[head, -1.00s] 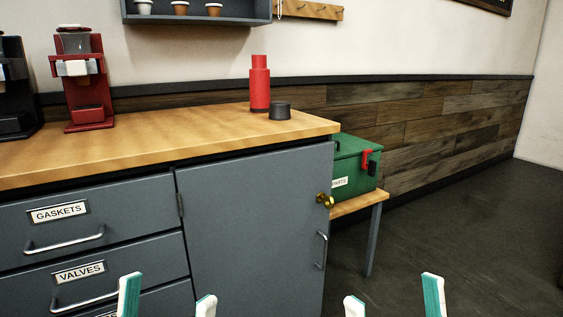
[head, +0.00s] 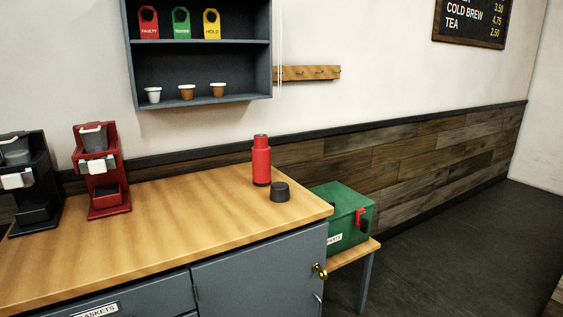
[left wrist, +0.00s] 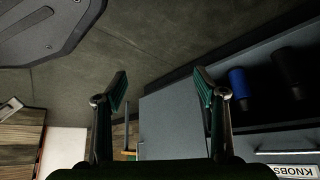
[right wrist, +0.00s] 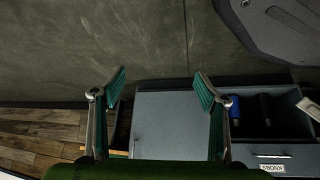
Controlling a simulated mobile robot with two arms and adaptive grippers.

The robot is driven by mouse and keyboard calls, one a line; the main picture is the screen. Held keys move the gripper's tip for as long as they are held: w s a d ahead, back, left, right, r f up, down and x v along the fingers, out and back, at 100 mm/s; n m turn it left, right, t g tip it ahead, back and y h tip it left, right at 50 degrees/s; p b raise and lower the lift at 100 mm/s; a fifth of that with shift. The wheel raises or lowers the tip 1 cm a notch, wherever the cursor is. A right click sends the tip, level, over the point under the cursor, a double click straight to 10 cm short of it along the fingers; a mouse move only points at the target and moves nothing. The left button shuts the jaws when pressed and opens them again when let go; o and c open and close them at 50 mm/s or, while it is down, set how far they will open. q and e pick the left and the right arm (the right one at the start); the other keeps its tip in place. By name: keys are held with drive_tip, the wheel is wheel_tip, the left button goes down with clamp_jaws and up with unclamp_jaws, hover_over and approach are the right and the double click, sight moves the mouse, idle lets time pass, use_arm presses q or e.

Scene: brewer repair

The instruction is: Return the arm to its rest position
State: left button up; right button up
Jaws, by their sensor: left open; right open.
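Neither gripper shows in the head view. In the left wrist view my left gripper (left wrist: 162,90) is open, with nothing between its fingers, above the dark floor and beside the grey cabinet (left wrist: 170,118). In the right wrist view my right gripper (right wrist: 162,88) is also open and empty, with the floor and the grey cabinet (right wrist: 165,125) beyond it. Both pairs of fingers are spread well apart and touch nothing that I can see.
The wooden counter (head: 150,235) holds a red brewer (head: 101,180), a black brewer (head: 33,190), a red bottle (head: 261,165) and a dark cap (head: 280,192). A green box (head: 340,212) sits on a low bench. Floor at right is clear.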

use_arm(q)
drive_tip(key=s+a+g+p, duration=0.2)
drive_tip(key=s, duration=0.7)
drive_tip(key=s+a+f+g+y+p, duration=0.1)
drive_tip(key=s+a+g+p, duration=0.1)
drive_tip(key=s, duration=0.7)
drive_tip(key=shift+s+a+g+p, duration=0.2)
drive_tip(key=shift+a+g+p, duration=0.2)
drive_tip(key=shift+g, duration=0.2)
use_arm(e)
drive_tip(key=s+d+g, duration=0.2)
drive_tip(key=s, duration=0.7)
drive_tip(key=s+d+f+g+h, duration=0.1)
drive_tip(key=s+d+g, duration=0.1)
drive_tip(key=s, duration=0.7)
drive_tip(key=shift+s+d+g, duration=0.2)
drive_tip(key=shift+d+g, duration=0.2)
drive_tip(key=shift+g, duration=0.2)
